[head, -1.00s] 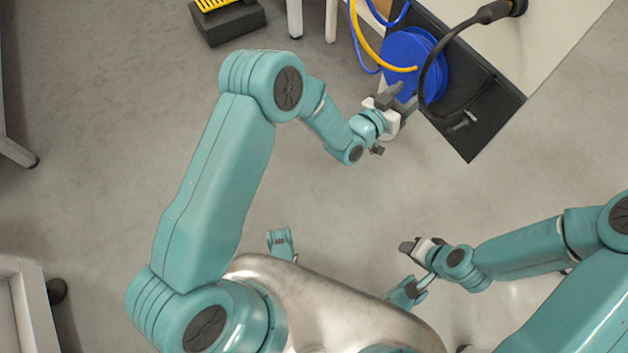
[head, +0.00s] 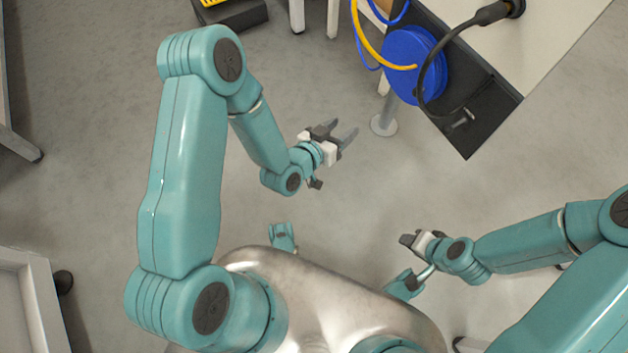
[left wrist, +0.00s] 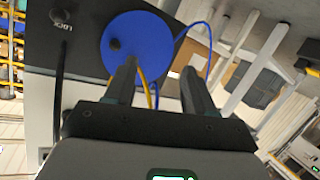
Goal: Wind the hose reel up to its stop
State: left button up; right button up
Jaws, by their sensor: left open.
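The blue hose reel (head: 415,62) is mounted on a dark panel (head: 478,100) at the upper right of the head view. A yellow hose (head: 375,50) and a blue hose run from it. In the left wrist view the reel's round blue face (left wrist: 135,42) shows beyond the fingers, with a dark knob (left wrist: 115,44) on it. My left gripper (head: 346,135) is open and empty, apart from the reel, to its lower left in the head view. Its fingers also show in the left wrist view (left wrist: 160,85). My right gripper (head: 405,242) is low and away from the reel; its jaw state is unclear.
A black cable (head: 435,65) arcs in front of the reel from a connector at the top. A grey post with a round foot (head: 384,124) stands below the reel. A black and yellow box (head: 232,12) lies at the top left.

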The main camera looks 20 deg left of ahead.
pick_arm(q)
jog(key=s+a+f+n+g+y, duration=0.1)
jog(key=s+a+f+n+g, duration=0.1)
jog(key=s+f+g, duration=0.5)
jog(key=s+f, duration=0.3)
jog(key=s, duration=0.1)
jog(key=shift+g+b, duration=0.35)
jog(key=shift+g, duration=0.05)
pick_arm(e)
jog(key=shift+f, duration=0.4)
